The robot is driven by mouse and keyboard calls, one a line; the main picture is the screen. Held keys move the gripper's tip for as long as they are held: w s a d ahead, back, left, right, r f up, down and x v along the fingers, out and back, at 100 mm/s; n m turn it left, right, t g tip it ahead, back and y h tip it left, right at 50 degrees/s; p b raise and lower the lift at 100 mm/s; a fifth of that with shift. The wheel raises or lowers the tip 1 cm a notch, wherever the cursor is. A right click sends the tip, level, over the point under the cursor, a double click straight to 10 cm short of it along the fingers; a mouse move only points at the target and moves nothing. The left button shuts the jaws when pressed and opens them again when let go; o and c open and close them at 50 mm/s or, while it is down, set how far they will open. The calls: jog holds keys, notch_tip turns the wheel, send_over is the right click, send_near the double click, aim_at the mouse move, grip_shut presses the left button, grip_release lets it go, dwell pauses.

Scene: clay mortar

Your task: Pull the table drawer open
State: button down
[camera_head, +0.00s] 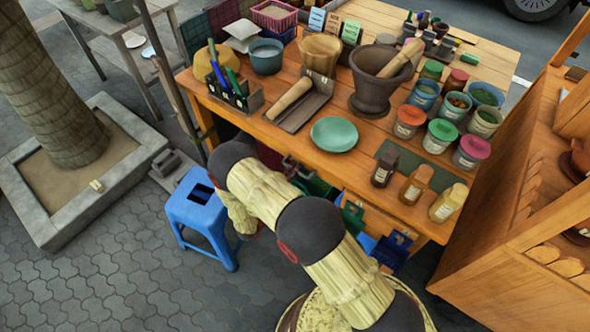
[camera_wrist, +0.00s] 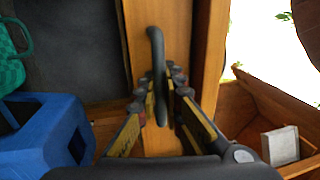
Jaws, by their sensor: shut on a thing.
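The wooden table (camera_head: 281,133) stands in the middle of the head view. In the wrist view, my gripper (camera_wrist: 165,98) is shut on a dark curved handle (camera_wrist: 156,48). The handle is upright in the picture, between the two rows of finger pads. Behind it is a wooden drawer front (camera_wrist: 140,45). How far the drawer stands out from the table cannot be told.
A blue stool (camera_head: 201,208) stands left of my arm and shows close by in the wrist view (camera_wrist: 50,135). Bags hang from the table's front. Jars, bottles, a mortar (camera_head: 371,78) and a green plate (camera_head: 334,134) crowd the tabletop. A wooden shelf unit (camera_head: 490,245) stands at the right.

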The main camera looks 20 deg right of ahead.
jog(key=r+v, duration=0.2)
jog(key=v, duration=0.9)
jog(key=r+v, duration=0.2)
jog(key=v, duration=1)
jog(key=shift+s+a+p, duration=0.4)
jog(key=c, duration=1.9)
grip_release()
jog(key=shift+r, duration=0.15)
jog(key=v, duration=1.2)
